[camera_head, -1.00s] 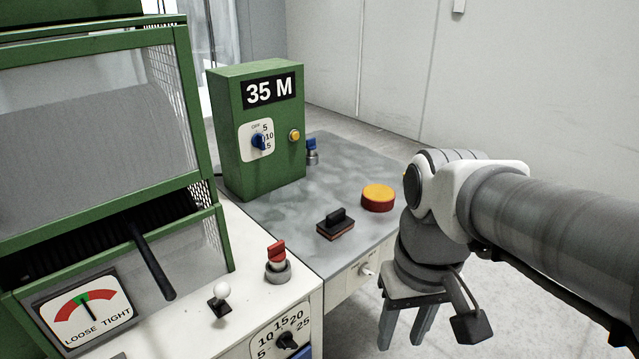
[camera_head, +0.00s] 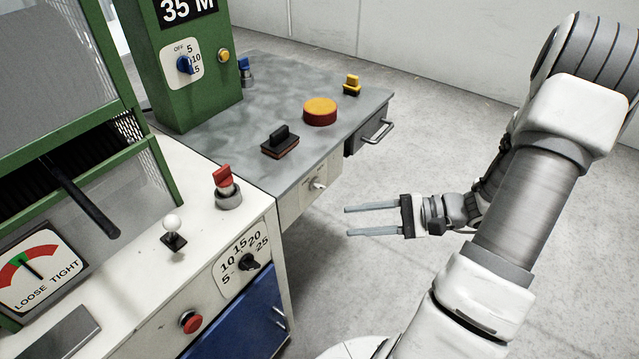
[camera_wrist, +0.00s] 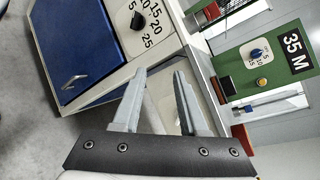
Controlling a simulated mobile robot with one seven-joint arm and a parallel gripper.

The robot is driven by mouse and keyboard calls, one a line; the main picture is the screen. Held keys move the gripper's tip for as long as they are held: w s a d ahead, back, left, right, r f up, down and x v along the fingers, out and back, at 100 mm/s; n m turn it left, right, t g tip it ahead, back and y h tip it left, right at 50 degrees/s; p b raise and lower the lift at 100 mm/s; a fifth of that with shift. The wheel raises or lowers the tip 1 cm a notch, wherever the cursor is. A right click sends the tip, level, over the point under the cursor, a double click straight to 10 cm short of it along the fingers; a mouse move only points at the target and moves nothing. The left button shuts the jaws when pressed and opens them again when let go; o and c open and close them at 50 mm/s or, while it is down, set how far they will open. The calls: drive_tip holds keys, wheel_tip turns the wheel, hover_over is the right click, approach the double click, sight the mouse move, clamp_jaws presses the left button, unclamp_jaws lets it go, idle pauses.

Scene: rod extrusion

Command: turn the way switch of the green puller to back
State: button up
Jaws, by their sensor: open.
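The green puller (camera_head: 120,71) stands at the left with a loose/tight gauge (camera_head: 33,268). On its white top is a small lever with a white ball knob (camera_head: 172,222) on a dark base, standing about upright. A red-handled switch (camera_head: 223,178) on a grey round base is behind it to the right. No label shows which one is the way switch. My gripper (camera_head: 347,221) is open and empty, off to the right of the white cabinet, fingers pointing left. In the wrist view, nothing is between the fingers (camera_wrist: 160,74).
A dark bar (camera_head: 80,196) sticks out over the white top. A grey table (camera_head: 215,151) holds a green 35 M box (camera_head: 185,100). Open floor lies right.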

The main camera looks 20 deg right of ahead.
sight(322, 188)
drive_tip(key=w+d+f+m+t+h, duration=0.1)
drive_tip(key=d+f+m+t+h, duration=0.3)
drive_tip(key=d+f+m+t, duration=0.4)
drive_tip(key=shift+n, duration=0.3)
drive_tip(key=b+x, duration=0.1)
drive_tip(key=x, duration=0.4)
drive_tip(key=r+b+x, duration=0.1)
drive_tip(key=x, duration=0.5)
drive_tip(key=d+b+x, duration=0.1)
drive_tip(key=x, duration=0.5)
drive_tip(key=shift+w+r+b, duration=0.35)
drive_tip(key=shift+r, duration=0.05)
clamp_jaws()
